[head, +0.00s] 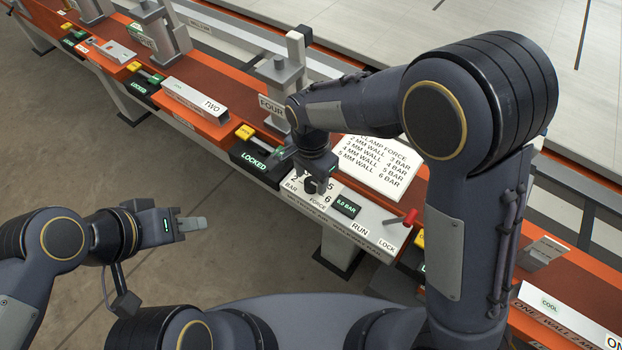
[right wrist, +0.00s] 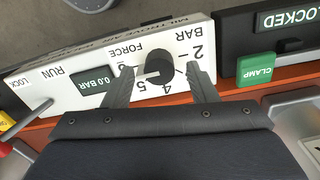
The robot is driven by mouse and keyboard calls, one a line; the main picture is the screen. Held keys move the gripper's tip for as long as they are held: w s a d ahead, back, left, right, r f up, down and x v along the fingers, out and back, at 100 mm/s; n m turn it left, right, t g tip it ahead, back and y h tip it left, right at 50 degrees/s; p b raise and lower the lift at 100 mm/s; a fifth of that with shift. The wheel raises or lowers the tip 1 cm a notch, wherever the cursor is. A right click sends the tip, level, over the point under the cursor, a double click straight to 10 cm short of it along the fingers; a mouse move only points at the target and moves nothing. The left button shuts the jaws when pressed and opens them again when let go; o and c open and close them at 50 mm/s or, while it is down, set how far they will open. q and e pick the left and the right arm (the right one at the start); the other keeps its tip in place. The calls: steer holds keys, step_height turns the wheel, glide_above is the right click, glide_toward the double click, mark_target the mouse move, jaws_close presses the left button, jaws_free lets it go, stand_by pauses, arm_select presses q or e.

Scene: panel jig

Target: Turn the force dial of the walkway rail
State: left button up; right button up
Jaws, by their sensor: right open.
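The force dial (right wrist: 158,68) is a black round knob on a white panel (head: 372,230), with scale numbers around it. Its pale pointer mark points left in the right wrist view, toward the 6. In the head view my right gripper (head: 317,186) hides most of the dial. My left gripper (head: 195,223) is over the floor, away from the panel.
A clamp force chart (head: 378,165) lists wall thickness against bar behind the panel. A red-tipped lever (head: 409,217) stands by RUN and LOCK. A black LOCKED box (head: 253,160) with a green clamp button (right wrist: 256,69) is beside the panel. A placard (head: 570,318) reads ONE, wall 2 MM.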

steer(key=shift+f, duration=0.75)
steer(key=c, duration=1)
steer(key=shift+o, duration=0.2)
